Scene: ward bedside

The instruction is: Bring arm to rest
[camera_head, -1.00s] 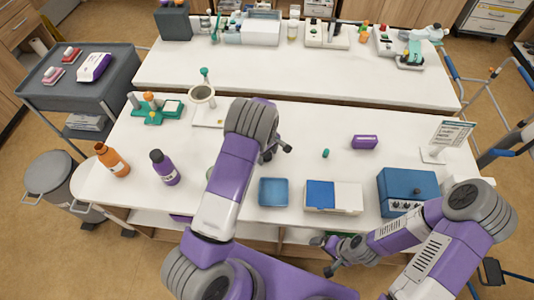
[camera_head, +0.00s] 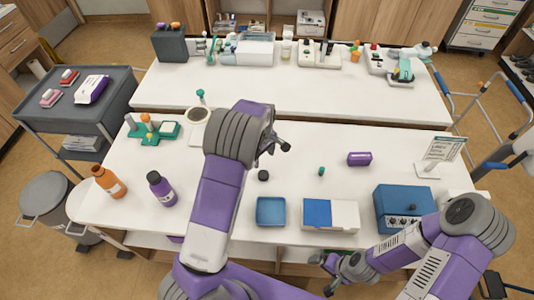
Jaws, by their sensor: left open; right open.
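My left arm reaches up over the near white table (camera_head: 345,145). My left gripper (camera_head: 279,147) is open and empty above the table's middle, pointing to the right. My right arm comes in from the lower right. My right gripper (camera_head: 325,266) is open near the table's front edge, low and in front of it; nothing shows between its fingers.
On the near table are a blue tray (camera_head: 271,211), a blue-and-white box (camera_head: 330,214), a blue device (camera_head: 404,208), a purple block (camera_head: 359,158), a small green piece (camera_head: 321,171), a dark piece (camera_head: 263,175), an orange bottle (camera_head: 108,182) and a purple bottle (camera_head: 161,188).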

